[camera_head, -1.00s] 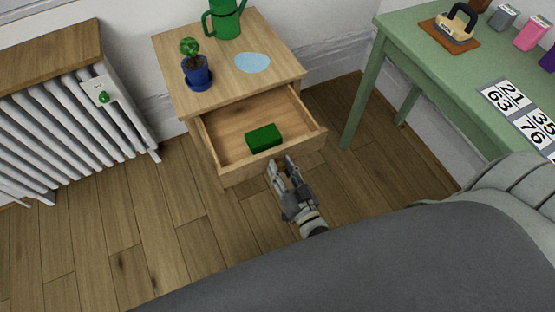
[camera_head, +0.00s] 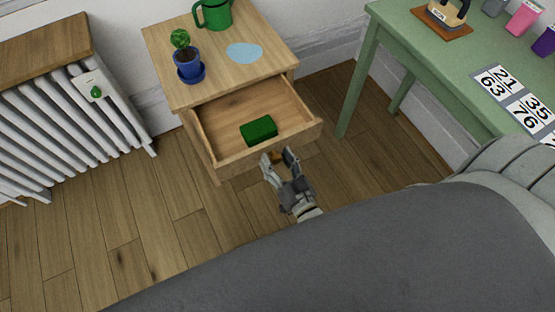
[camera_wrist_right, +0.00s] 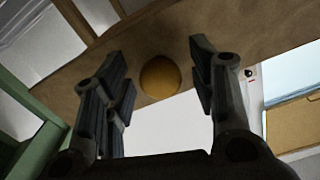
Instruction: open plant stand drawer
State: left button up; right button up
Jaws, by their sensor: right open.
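The wooden plant stand (camera_head: 215,81) stands at the top middle of the head view. Its drawer (camera_head: 221,158) is pulled out, and a green block (camera_head: 259,130) lies inside it. My right gripper (camera_head: 279,157) is just in front of the drawer front, with its fingers spread. In the right wrist view, a round yellow-brown knob (camera_wrist_right: 160,77) on the drawer front shows between the two open fingers of the right gripper (camera_wrist_right: 160,80). The fingers look apart from the knob. My left gripper is not in view.
A potted plant (camera_head: 187,64), a green watering can (camera_head: 214,14) and a light blue patch (camera_head: 244,53) are on the stand's top. A white radiator (camera_head: 70,120) is at left, a green table (camera_head: 440,70) at right. Wood floor (camera_head: 130,220) lies open in front.

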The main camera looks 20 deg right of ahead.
jog(key=s, duration=1.2)
jog(key=shift+d, duration=0.2)
notch_tip(320, 180, down, 21)
jog(key=s+n+g, duration=0.3)
jog(key=n+g, duration=0.1)
jog(key=g, duration=0.8)
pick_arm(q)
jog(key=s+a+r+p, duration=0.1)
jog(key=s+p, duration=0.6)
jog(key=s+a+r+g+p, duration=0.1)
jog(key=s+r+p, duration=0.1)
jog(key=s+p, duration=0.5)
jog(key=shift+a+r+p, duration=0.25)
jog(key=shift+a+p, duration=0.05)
pick_arm(e)
jog(key=s+d+g, duration=0.2)
jog(key=s, duration=0.7)
jog(key=s+d+n+g, duration=0.1)
jog(key=s+d+g, duration=0.2)
jog(key=s, duration=0.6)
jog(key=shift+s+d+h, duration=0.2)
jog(key=shift+s+h, duration=0.05)
jog(key=shift+h, duration=0.05)
